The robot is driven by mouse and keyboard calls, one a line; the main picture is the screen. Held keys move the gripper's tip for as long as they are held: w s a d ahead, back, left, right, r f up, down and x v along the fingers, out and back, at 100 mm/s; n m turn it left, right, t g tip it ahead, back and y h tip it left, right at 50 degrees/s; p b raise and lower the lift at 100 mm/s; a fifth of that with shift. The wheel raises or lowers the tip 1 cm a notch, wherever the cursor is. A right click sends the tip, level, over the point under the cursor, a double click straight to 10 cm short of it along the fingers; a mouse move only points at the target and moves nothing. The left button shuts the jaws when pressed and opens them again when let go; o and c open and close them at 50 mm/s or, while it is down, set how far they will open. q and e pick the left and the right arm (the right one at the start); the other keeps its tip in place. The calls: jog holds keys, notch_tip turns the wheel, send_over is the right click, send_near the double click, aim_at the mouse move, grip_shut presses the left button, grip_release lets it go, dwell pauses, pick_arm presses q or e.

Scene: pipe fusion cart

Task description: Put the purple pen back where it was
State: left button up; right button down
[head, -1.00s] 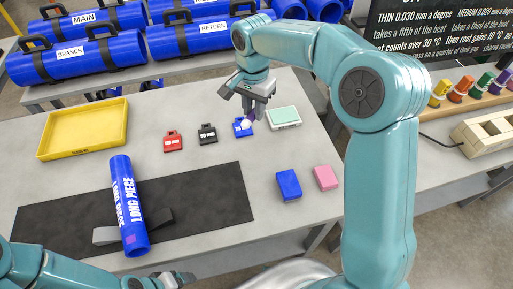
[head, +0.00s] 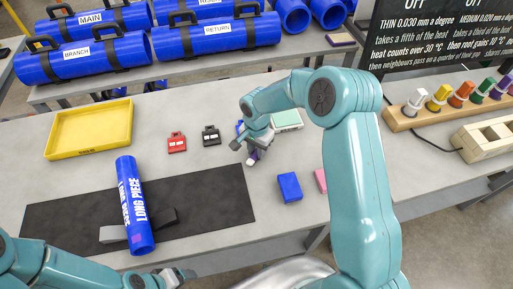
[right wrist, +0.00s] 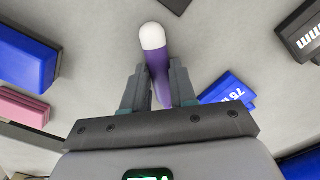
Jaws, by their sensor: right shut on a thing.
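The purple pen (right wrist: 157,65) shows in the right wrist view between the two fingers of my right gripper (right wrist: 150,88). Its rounded white end points outward past the fingertips; its other end is hidden by the gripper. In the head view my right gripper (head: 252,147) is low over the grey table, in front of the blue tag and the pale green-topped box, with the pen's white end (head: 252,161) just below it. I cannot tell whether the pen touches the table. My left gripper (head: 177,276) is at the bottom edge, partly seen, its jaws unclear.
Red (head: 177,142) and black (head: 211,136) tags lie left of the gripper; a blue tag (head: 239,127) is partly hidden. Blue (head: 289,187) and pink (head: 321,181) blocks lie in front. A wooden rack (head: 405,122) with coloured pieces stands right. A blue pipe (head: 132,190) lies on the dark mat (head: 215,197).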

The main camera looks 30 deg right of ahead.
jog(key=shift+s+f+b, duration=0.1)
jog(key=shift+b, duration=0.2)
jog(key=c, duration=0.9)
grip_release()
